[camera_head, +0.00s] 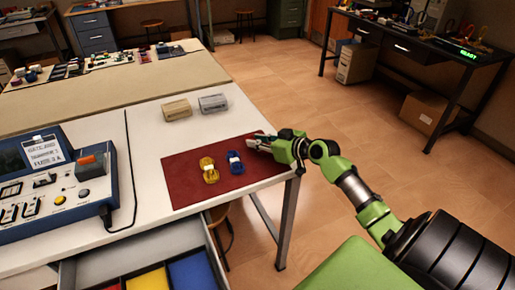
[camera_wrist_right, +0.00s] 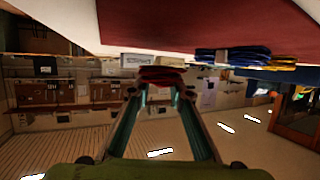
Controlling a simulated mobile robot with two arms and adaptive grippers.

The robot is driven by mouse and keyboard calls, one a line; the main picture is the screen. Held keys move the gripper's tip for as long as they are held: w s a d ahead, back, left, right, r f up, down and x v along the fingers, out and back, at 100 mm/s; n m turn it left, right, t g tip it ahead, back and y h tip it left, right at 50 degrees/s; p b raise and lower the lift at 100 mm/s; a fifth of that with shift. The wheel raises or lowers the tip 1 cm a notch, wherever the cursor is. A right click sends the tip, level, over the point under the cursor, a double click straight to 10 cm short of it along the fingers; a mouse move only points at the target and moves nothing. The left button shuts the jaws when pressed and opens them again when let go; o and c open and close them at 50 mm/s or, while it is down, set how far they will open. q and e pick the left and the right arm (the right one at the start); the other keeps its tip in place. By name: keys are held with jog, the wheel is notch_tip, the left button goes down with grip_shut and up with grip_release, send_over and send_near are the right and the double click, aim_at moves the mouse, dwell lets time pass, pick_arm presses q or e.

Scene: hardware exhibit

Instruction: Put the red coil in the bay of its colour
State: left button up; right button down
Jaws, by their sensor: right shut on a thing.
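My right gripper (camera_head: 258,143) is at the right edge of the dark red mat (camera_head: 190,187). In the right wrist view my right gripper (camera_wrist_right: 160,90) is shut on the red coil (camera_wrist_right: 163,74), which sits between the fingertips. In the head view the red coil cannot be made out. An open drawer (camera_head: 85,268) at the bottom of the head view has coloured bays: a red bay (camera_head: 111,287), a yellow bay (camera_head: 148,279) and a blue bay (camera_head: 192,272). The red bay shows only as a sliver. My left gripper is not in view.
A yellow coil (camera_head: 210,175) and a blue coil (camera_head: 236,168) lie on the mat, left of my right gripper. A beige block (camera_head: 177,109) and a grey block (camera_head: 213,103) stand behind the mat. A blue console (camera_head: 50,205) stands at the table's left, above the drawer.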

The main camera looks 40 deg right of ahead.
jog(key=shift+a+f, duration=0.1)
jog(key=shift+f, duration=1.15)
jog(key=shift+f, duration=0.15)
jog(key=c, duration=1.8)
grip_release()
jog(key=shift+c, duration=0.2)
jog(key=shift+s, duration=0.1)
